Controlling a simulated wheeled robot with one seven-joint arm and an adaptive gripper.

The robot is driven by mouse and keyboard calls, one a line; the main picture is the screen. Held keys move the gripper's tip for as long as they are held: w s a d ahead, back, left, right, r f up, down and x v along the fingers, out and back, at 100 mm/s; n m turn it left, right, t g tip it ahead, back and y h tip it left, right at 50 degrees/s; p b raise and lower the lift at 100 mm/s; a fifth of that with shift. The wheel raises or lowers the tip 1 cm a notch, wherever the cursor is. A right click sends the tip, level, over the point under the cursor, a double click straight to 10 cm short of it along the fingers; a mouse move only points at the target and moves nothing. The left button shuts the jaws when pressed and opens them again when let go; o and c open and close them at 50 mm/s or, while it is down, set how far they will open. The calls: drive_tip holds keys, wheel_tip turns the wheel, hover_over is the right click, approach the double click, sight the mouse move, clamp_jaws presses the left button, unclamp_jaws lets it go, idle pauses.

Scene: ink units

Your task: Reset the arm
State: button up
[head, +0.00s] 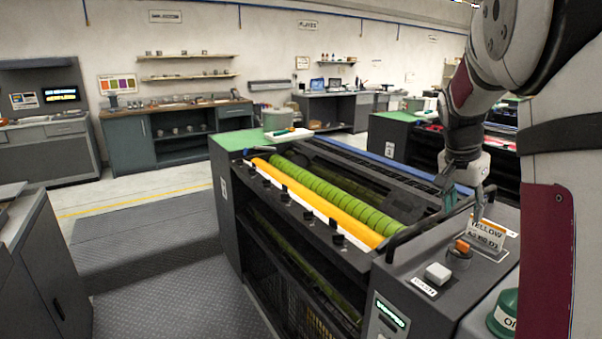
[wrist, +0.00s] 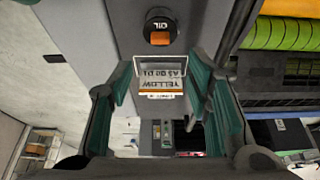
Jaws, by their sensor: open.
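My arm comes in from the upper right of the head view. My gripper (head: 466,198) is above the right end of the printing unit, pointing down. In the wrist view, its two green-padded fingers (wrist: 162,72) are spread apart, with nothing gripped between them. The card also shows between the fingers in the wrist view (wrist: 160,80), with clear gaps to both.
The printing unit has a yellow roller (head: 320,206) and a green roller (head: 340,196). An orange-topped knob (head: 460,249) and white button (head: 438,273) are near the card. A green-capped oil container (head: 507,312) stands at lower right. Walkway plates (head: 150,250) lie clear on the left.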

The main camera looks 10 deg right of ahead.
drive_tip(key=s+a+r+n+t+y, duration=0.15)
drive_tip(key=s+a+n, duration=0.3)
drive_tip(key=a, duration=0.45)
drive_tip(key=s+a+r+n+t+y, duration=0.1)
drive_tip(key=s+a+r+n+y, duration=0.15)
drive_tip(key=s+a, duration=0.45)
drive_tip(key=s+a+f+n+t, duration=0.1)
drive_tip(key=s+a+f+n, duration=0.1)
drive_tip(key=s+a+n, duration=0.5)
drive_tip(key=s+a, duration=0.4)
drive_tip(key=a, duration=0.2)
drive_tip(key=shift+s+f, duration=0.1)
